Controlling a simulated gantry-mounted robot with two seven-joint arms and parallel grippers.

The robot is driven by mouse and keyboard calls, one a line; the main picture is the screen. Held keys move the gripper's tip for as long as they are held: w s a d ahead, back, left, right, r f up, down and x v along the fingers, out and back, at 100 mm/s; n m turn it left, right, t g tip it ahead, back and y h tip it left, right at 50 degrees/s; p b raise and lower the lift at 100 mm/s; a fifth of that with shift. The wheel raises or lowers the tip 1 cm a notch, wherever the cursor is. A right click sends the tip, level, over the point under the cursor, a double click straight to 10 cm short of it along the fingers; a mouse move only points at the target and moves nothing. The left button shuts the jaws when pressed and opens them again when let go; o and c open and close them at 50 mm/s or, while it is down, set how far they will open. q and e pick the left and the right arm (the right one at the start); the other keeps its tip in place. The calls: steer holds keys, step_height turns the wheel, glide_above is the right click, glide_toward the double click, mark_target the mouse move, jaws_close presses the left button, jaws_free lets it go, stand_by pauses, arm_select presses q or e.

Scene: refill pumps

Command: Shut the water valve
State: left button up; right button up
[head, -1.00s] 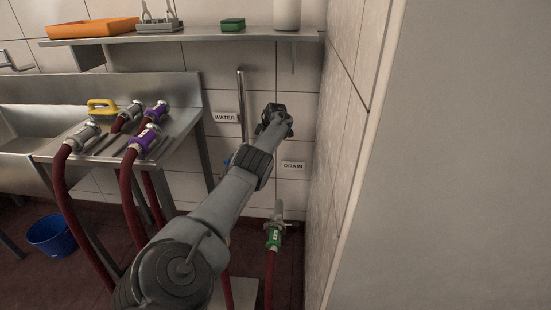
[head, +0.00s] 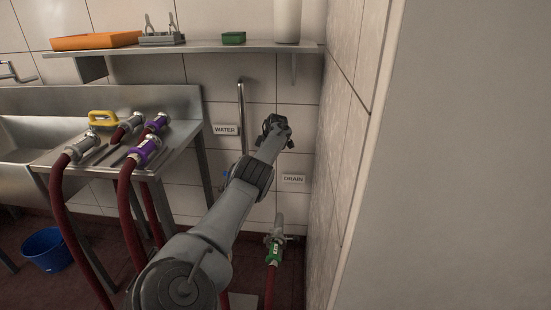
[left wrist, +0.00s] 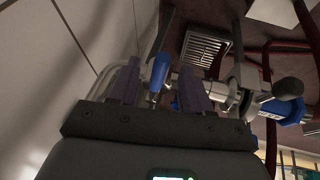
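In the left wrist view, a blue lever (left wrist: 160,72) stands between the two fingers of my left gripper (left wrist: 158,68). The fingers are apart, with a visible gap on each side of the lever. A metal valve body and pipe (left wrist: 218,90) lie just right of the fingers. In the head view my left arm (head: 215,230) reaches towards the wall. Its fingers cannot be made out there, and it hides most of the valve. A bit of blue (head: 226,173) shows beside it, below the WATER sign (head: 225,130). My right gripper is in neither view.
A vertical pipe (head: 241,105) runs up the wall. The DRAIN sign (head: 293,179) is right of my arm, above a green-banded hose coupling (head: 275,249). Hoses with purple collars (head: 146,149) lie on the sink's edge. A side wall (head: 340,180) closes the right.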

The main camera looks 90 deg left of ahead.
arm_select(q)
steer(key=shift+w+r+p, duration=0.15)
steer(key=shift+r+p, duration=0.25)
steer(key=shift+r, duration=0.1)
steer(key=p+v, duration=0.6)
steer(key=v, duration=0.4)
steer(key=shift+d+f, duration=0.1)
